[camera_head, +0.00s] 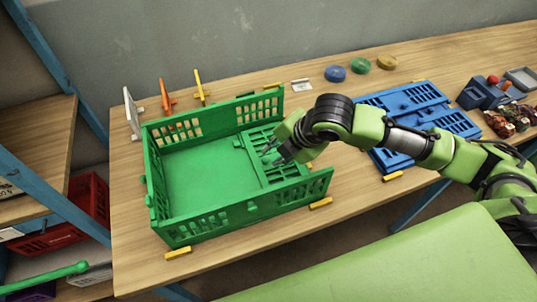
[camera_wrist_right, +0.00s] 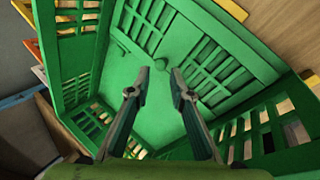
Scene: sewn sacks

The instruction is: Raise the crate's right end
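The green crate (camera_head: 215,215) stands on the wooden table with its near, far and left walls upright. Its right end panel (camera_head: 265,142) lies folded inward over the crate floor, slats showing. My right gripper (camera_head: 272,156) is inside the crate over the panel. In the wrist view its two fingers (camera_wrist_right: 158,90) are apart with nothing between them. Whether the fingertips touch the panel cannot be told. My left gripper is not in view.
A blue folded crate (camera_head: 432,100) lies to the right, under my right arm. Yellow blocks (camera_head: 178,252) sit along the crate's near side. Coloured discs (camera_head: 361,65) and orange and yellow upright clips (camera_head: 166,95) stand behind. A red crate (camera_head: 88,205) is on a lower shelf.

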